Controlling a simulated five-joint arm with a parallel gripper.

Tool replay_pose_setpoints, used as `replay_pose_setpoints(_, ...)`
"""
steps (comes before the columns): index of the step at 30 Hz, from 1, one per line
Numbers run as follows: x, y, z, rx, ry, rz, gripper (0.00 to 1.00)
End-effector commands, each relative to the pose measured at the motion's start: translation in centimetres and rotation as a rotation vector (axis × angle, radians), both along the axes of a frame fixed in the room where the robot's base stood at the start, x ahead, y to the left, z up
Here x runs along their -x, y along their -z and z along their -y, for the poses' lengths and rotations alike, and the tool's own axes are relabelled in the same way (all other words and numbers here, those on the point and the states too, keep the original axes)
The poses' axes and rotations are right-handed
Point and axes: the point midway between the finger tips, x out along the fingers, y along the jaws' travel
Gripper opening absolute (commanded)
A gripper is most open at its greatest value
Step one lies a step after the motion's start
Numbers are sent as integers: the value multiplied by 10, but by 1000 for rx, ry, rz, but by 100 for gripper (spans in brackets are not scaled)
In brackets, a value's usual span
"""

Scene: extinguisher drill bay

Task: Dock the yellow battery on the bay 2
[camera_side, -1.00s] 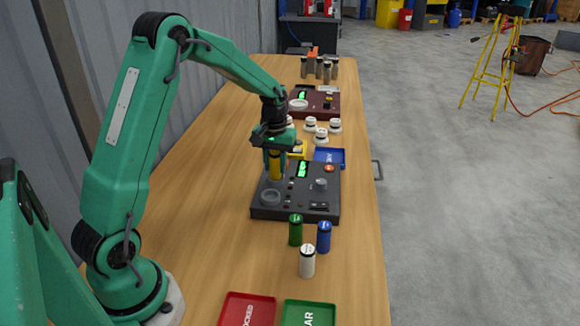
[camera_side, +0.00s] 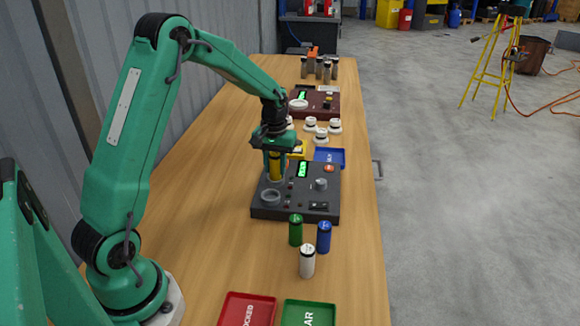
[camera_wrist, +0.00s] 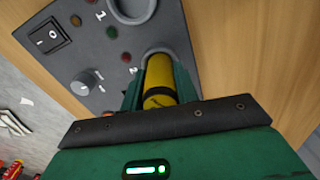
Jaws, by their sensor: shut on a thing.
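My gripper (camera_side: 275,165) is shut on the yellow battery (camera_wrist: 160,85), which looks upright. In the side view the battery (camera_side: 275,170) is over the far-left part of the dark grey charging panel (camera_side: 325,195). In the wrist view its lower end is at the ring of bay 2 (camera_wrist: 154,50), beside the printed 2. My fingers hide part of this ring, and I cannot tell how deep the battery sits. The ring of bay 1 (camera_side: 271,197) is nearer in the side view and looks empty; it also shows in the wrist view (camera_wrist: 132,10).
Green (camera_side: 295,230), blue (camera_side: 323,237) and white (camera_side: 307,261) cylinders stand in front of the panel. Red (camera_side: 247,310) and green (camera_side: 310,313) trays lie nearest. A blue tray (camera_side: 329,156), white detectors and a dark red panel (camera_side: 322,103) are behind. The left table side is clear.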

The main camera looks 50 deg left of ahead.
Motion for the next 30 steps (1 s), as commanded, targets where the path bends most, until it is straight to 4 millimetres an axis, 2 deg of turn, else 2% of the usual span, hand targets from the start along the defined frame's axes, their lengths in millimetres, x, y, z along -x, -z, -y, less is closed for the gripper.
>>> replay_pose_setpoints(15, 0, 7, 0, 1, 0, -1, 4)
replay_pose_setpoints(16, 0, 7, 0, 0, 0, 0, 32)
replay_pose_setpoints(17, 0, 7, 0, 0, 0, 0, 38)
replay_pose_setpoints(30, 0, 4, 0, 0, 0, 0, 39)
